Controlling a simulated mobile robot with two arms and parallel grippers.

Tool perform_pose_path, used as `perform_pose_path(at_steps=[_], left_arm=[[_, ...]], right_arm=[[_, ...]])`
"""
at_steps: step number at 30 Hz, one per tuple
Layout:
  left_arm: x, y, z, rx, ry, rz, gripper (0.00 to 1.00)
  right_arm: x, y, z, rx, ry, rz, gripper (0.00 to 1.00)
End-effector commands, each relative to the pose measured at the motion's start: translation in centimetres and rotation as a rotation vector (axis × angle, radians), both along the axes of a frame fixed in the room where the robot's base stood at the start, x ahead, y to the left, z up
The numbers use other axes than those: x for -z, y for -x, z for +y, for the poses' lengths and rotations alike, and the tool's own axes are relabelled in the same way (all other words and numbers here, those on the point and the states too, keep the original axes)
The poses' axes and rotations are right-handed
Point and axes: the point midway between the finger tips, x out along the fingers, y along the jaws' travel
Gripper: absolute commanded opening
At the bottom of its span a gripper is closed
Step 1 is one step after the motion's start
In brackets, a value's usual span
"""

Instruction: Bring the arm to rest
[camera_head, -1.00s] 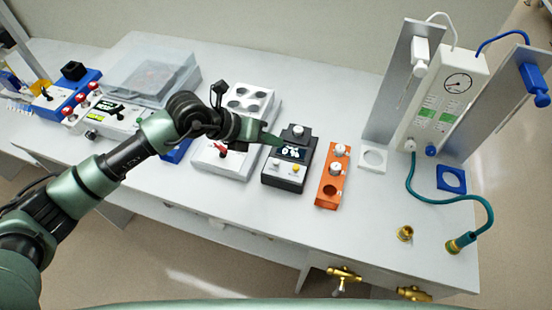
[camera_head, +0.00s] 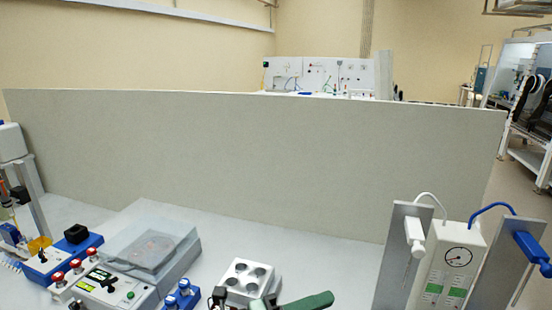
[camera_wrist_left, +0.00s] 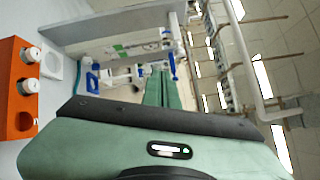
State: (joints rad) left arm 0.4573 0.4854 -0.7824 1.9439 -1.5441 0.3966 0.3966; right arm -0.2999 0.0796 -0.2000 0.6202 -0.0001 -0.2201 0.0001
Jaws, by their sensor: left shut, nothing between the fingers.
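My left arm shows only as a small part at the bottom edge of the head view. The green left gripper (camera_head: 310,300) is there, just right of a white block with round wells (camera_head: 246,280). In the left wrist view its two green fingers (camera_wrist_left: 161,80) lie together, shut with nothing between them. The rest of the arm is out of the head view. My right gripper is not in view.
A grey partition (camera_head: 250,170) stands behind the bench. A gauge unit (camera_head: 447,268) between metal panels is at the right. A grey box with a clear lid (camera_head: 150,250) is at the left. An orange block (camera_wrist_left: 17,88) shows in the left wrist view.

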Motion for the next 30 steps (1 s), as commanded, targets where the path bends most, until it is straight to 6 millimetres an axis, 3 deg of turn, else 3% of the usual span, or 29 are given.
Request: perform_pose_path(at_steps=[1, 3, 6, 8, 11, 15, 18, 21, 24, 30], left_arm=[[-2.5, -0.2, 1.0, -0.073, 0.178, 0.064, 0.0], [-5.3, -1.5, 4.0, -0.209, 0.411, 0.163, 0.0], [-5.8, -3.8, 10.1, -0.443, 0.694, 0.345, 0.0], [-4.2, -4.7, 14.3, -0.601, 0.83, 0.471, 0.0], [0.6, -4.8, 20.3, -0.858, 0.985, 0.691, 0.0], [9.2, -1.5, 25.9, -1.181, 1.082, 1.008, 0.0], [14.7, 2.6, 28.1, -1.375, 1.086, 1.23, 0.0], [18.7, 6.8, 28.9, -1.516, 1.054, 1.415, 0.0], [21.3, 10.6, 29.1, -1.617, 1.01, 1.565, 0.0], [24.4, 17.5, 28.7, -1.755, 0.898, 1.814, 0.0]], right_arm=[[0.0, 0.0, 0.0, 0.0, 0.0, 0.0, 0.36], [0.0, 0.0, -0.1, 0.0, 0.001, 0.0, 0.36], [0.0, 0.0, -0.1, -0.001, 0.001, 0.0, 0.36], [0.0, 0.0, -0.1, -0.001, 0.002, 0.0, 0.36], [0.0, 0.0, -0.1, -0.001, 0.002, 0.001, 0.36], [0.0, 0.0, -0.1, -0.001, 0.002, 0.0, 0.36], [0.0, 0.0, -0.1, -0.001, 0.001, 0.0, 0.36], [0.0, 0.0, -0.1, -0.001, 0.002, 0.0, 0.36], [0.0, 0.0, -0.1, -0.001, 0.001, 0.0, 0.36], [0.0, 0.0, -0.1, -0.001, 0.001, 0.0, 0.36]])
